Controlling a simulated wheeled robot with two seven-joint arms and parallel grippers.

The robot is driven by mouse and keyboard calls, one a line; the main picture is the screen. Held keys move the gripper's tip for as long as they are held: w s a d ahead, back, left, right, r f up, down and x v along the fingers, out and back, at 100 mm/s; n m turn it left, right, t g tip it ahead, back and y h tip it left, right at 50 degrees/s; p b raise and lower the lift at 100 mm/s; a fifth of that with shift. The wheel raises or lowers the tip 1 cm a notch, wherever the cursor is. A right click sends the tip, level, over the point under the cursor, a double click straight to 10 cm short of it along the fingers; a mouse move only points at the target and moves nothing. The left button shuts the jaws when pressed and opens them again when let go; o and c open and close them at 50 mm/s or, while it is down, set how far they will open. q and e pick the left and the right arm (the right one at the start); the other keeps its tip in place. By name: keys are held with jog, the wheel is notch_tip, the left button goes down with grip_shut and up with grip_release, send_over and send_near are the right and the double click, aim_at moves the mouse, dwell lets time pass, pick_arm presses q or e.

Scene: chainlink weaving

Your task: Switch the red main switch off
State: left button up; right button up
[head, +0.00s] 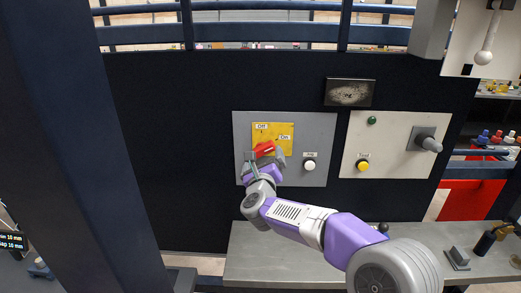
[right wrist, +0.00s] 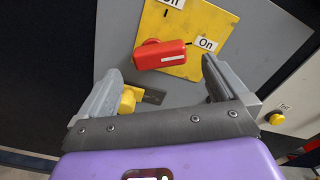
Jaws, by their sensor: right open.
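The red main switch (head: 265,148) is a red handle on a yellow plate (head: 287,129) with "Off" and "On" labels, on a grey wall panel. In the right wrist view the red handle (right wrist: 160,55) lies nearly level, its right end towards the "On" label (right wrist: 206,43). The "Off" label (right wrist: 171,3) is at the upper edge. My right gripper (head: 265,155) is in front of the switch's lower part. In the right wrist view its open fingers (right wrist: 163,82) stand left and right below the handle, with nothing held. My left gripper is not in view.
A white button (head: 309,166) sits right of the switch. The neighbouring panel has a yellow button (head: 363,167), a green lamp (head: 372,120) and a grey knob (head: 430,144). A small yellow part (right wrist: 128,98) shows by the left finger. A grey bench (head: 250,262) runs below.

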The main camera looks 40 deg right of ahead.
aim_at(264, 152)
jog(key=shift+p+x, duration=0.35)
jog(key=shift+x, duration=2.15)
jog(key=shift+c, duration=0.3)
jog(key=c, duration=0.9)
jog(key=shift+o, duration=0.2)
